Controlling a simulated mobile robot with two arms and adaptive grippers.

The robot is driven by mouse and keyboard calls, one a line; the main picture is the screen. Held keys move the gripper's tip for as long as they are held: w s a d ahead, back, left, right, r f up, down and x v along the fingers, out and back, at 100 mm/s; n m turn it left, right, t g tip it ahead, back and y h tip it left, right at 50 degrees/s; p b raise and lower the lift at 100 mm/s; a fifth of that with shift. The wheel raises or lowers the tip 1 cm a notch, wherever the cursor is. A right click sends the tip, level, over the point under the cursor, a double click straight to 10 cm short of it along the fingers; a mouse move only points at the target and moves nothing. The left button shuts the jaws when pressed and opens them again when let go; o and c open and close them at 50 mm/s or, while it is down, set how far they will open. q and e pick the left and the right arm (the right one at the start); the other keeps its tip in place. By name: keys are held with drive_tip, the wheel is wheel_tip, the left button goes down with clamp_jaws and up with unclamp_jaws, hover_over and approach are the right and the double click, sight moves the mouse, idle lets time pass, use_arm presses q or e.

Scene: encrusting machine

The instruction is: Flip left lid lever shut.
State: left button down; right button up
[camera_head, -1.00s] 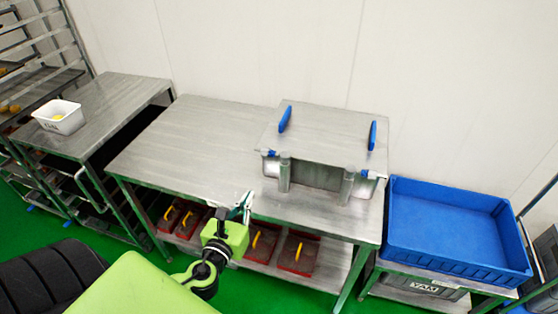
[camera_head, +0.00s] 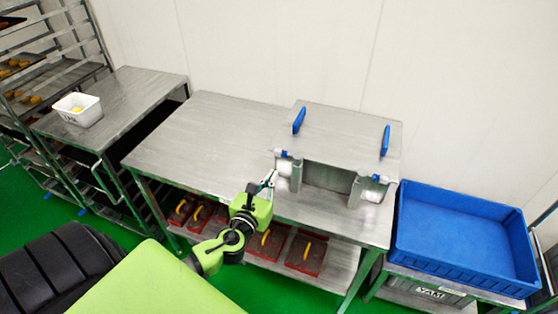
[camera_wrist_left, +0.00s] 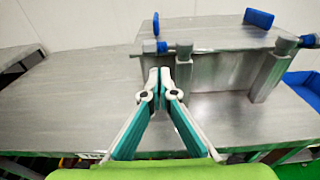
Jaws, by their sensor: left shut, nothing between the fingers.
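The steel machine box with its flat lid (camera_head: 350,128) stands on the right part of the steel table. Two upright blue handles sit on the lid, a left one (camera_head: 299,120) and a right one (camera_head: 386,140). At the lid's front left corner is a small blue-ended lever piece (camera_head: 284,153) beside a steel post (camera_head: 296,176); it also shows in the wrist view (camera_wrist_left: 162,47). My left gripper (camera_head: 272,177) is shut and empty, just in front and left of that post. In the wrist view its fingertips (camera_wrist_left: 161,73) point below the blue piece; contact cannot be told. My right gripper is not in view.
A blue crate (camera_head: 460,268) stands right of the table. A white tub (camera_head: 78,110) sits on the left table. The steel table top (camera_head: 205,135) is clear left of the machine. Red trays with yellow handles (camera_head: 305,254) lie on the lower shelf.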

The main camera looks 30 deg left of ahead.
sight(288, 156)
use_arm(q)
drive_tip(key=p+x, duration=0.1)
drive_tip(key=x, duration=0.5)
drive_tip(key=shift+w+r, duration=0.15)
drive_tip(key=shift+r, duration=0.45)
drive_tip(key=shift+w+a+m+h, duration=0.1)
drive_tip(key=shift+a+m+h, duration=0.1)
drive_tip(key=shift+m+h, duration=0.3)
